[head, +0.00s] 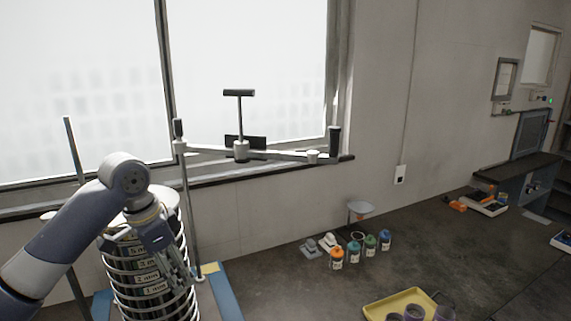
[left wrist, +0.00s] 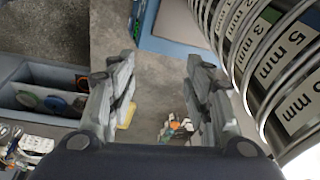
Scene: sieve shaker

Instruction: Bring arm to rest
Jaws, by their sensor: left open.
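My left gripper (head: 174,268) is in front of the sieve stack (head: 130,262) in the head view, at its right side. In the left wrist view my left gripper (left wrist: 158,92) has its two fingers spread apart with nothing between them. The sieve stack (left wrist: 262,50), with mm labels and metal rings, stands to the right of the fingers there; I cannot tell whether they touch. The sieve shaker's clamp bar (head: 270,154) with a T-handle (head: 239,93) is above and right of the stack, on upright rods. My right gripper is not in view.
Several small bottles (head: 337,259) and a funnel-like dish (head: 360,209) stand on the dark bench (head: 270,285). A yellow tray (head: 384,303) with cups is at the front. Bare bench lies between the shaker and the tray. A blue-grey bin (left wrist: 35,78) shows in the left wrist view.

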